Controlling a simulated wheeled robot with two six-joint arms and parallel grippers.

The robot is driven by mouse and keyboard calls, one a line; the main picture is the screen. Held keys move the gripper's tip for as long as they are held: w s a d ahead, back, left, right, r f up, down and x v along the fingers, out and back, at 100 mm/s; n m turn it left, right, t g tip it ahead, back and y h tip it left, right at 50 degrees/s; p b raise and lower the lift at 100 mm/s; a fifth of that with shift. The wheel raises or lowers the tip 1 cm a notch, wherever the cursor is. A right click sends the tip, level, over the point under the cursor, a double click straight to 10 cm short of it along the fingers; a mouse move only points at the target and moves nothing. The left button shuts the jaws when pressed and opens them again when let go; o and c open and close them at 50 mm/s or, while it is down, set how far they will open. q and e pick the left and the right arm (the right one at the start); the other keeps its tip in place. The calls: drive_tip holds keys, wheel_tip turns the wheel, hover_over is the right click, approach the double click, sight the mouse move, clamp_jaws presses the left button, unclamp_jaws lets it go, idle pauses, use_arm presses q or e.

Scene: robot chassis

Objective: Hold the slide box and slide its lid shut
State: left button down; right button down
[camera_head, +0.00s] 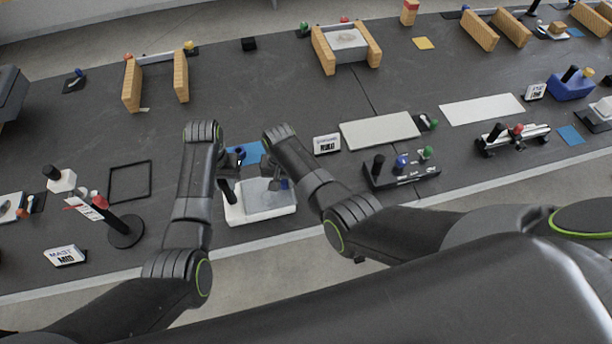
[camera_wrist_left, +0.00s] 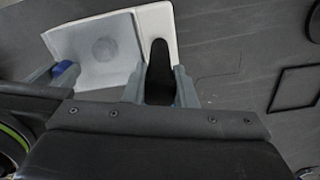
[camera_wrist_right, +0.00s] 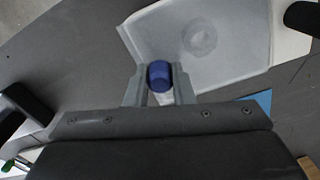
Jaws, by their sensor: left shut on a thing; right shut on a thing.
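The slide box (camera_head: 262,218) is white and lies at the table's near edge in the head view. A grey panel (camera_wrist_left: 105,48) with a round mark covers much of it, and a white strip (camera_wrist_left: 160,18) shows at the black handle's side. My left gripper (camera_wrist_left: 160,82) is shut on the black handle (camera_wrist_left: 158,60) at that side. My right gripper (camera_wrist_right: 160,88) is shut on the blue knob (camera_wrist_right: 159,74) at the panel's opposite side. In the head view the box stands below both wrists, and the arms hide part of it. I cannot tell whether the panel is fully closed.
A blue mat (camera_head: 252,151) lies behind the box. A black stand (camera_head: 125,232) with a post is to the left. A dark block with several knobs (camera_head: 402,178) is to the right, near my right arm. A white plate (camera_head: 380,130) lies behind it.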

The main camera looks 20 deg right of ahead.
drive_tip(key=shift+a, duration=0.7)
drive_tip(key=c, duration=1.2)
unclamp_jaws()
drive_tip(key=shift+c, duration=0.2)
wheel_tip(320, 180, up, 12)
drive_tip(key=shift+s, duration=0.1)
